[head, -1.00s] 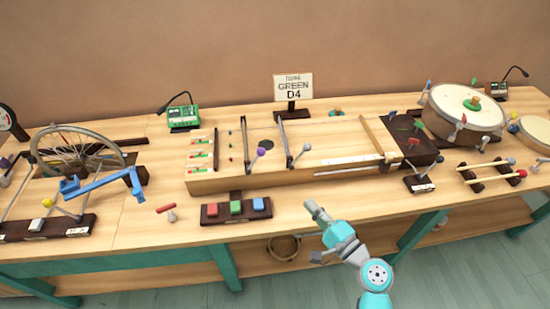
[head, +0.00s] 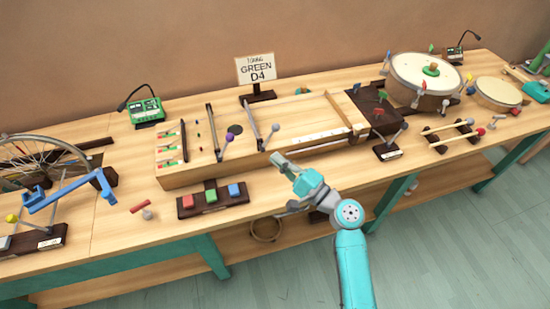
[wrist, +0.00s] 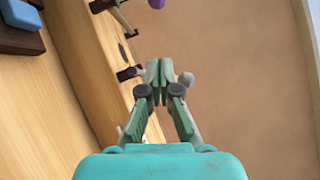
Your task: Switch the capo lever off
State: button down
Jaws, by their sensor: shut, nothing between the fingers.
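A long wooden string box (head: 215,172) lies on the bench and carries two dark bars with ball-ended levers. One lever has a purple ball (head: 229,138), the other a grey ball (head: 275,128). A separate grey-ended lever on a dark labelled base (head: 388,153) stands to the right of the box. No readable label shows which is the capo lever. My gripper (head: 278,158) is shut and empty, at the box's front side below the grey-ball lever.
A dark block with red, green and blue buttons (head: 185,213) sits in front of the box. A sign reading GREEN D4 (head: 256,70) stands behind it. A bicycle wheel is at left, drums (head: 400,72) at right. The floor in front is clear.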

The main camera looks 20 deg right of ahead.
jog(key=w+a+r, duration=0.2)
jog(key=w+a, duration=0.5)
jog(key=shift+a+r, duration=0.3)
jog(key=shift+a, duration=0.05)
jog(key=shift+a+r, duration=0.1)
jog(key=a+r+n+g+h, duration=0.3)
jog(key=a+n+g+h, duration=0.1)
jog(key=a+n, duration=0.4)
jog(key=shift+a+r+n, duration=0.15)
jog(key=shift+a+n, duration=0.15)
jog(key=shift+a, duration=0.55)
dwell(0.7)
